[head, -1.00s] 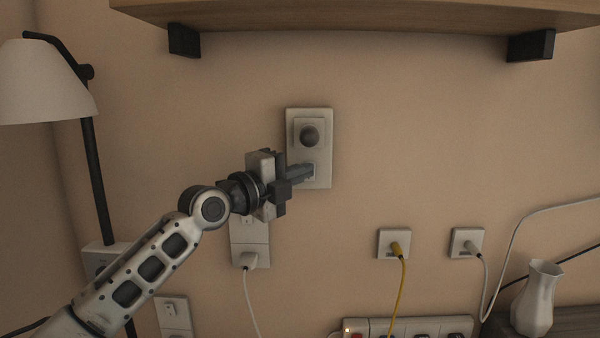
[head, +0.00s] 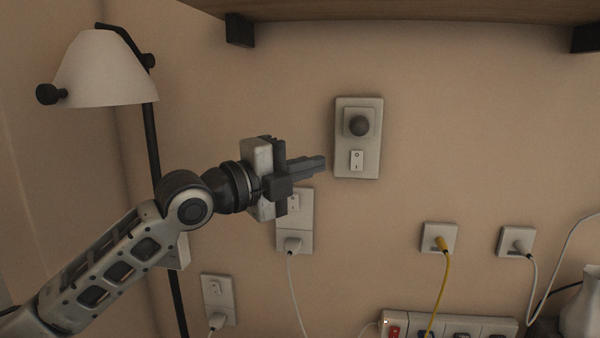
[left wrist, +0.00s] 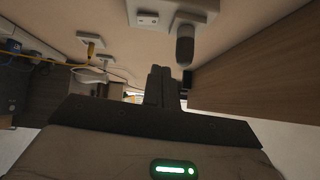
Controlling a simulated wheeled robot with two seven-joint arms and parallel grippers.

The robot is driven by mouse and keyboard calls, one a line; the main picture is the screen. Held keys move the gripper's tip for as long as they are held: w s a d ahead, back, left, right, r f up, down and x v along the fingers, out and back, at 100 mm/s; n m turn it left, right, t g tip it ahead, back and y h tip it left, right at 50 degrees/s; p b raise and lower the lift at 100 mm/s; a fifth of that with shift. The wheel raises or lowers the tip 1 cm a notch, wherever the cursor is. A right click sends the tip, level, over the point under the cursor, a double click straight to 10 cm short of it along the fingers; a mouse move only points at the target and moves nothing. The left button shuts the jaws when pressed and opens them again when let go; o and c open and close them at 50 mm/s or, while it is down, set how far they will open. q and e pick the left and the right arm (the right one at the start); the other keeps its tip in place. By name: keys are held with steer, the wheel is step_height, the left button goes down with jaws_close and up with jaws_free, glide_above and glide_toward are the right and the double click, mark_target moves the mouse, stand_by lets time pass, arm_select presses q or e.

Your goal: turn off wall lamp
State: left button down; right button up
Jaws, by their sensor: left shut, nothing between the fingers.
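The wall lamp (head: 108,70) has a white shade on a black arm at the upper left of the head view; its shade shows no clear glow. The left wrist view shows the closed fingers (left wrist: 159,85), with the plate (left wrist: 149,8) and knob (left wrist: 185,47) beyond. My right gripper is out of view.
A wooden shelf (head: 420,10) on black brackets runs above. Below are plugged sockets (head: 294,232), one with a yellow cable (head: 443,280), and a power strip (head: 400,318). A white vase (head: 582,310) stands at the lower right.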

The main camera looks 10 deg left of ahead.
arm_select(q)
steer(key=shift+v, duration=0.8)
steer(key=shift+r, duration=0.15)
steer(key=s+f+n+y, duration=0.25)
steer(key=f+n, duration=0.45)
steer(key=f, duration=0.6)
steer(key=s+f+n+y, duration=0.2)
steer(key=s+f+n, duration=0.35)
steer(key=f, duration=0.85)
steer(key=s+a+f+n+g+y, duration=0.1)
steer(key=s+a+f+n+y, duration=0.2)
steer(key=s+f+n, duration=0.3)
steer(key=s+a+f+n+y, duration=0.3)
steer(key=s+f+n, duration=0.4)
steer(key=s+f, duration=0.4)
steer(key=shift+s+a+f+g, duration=0.35)
steer(key=shift+f+g, duration=0.05)
steer(key=shift+f, duration=0.3)
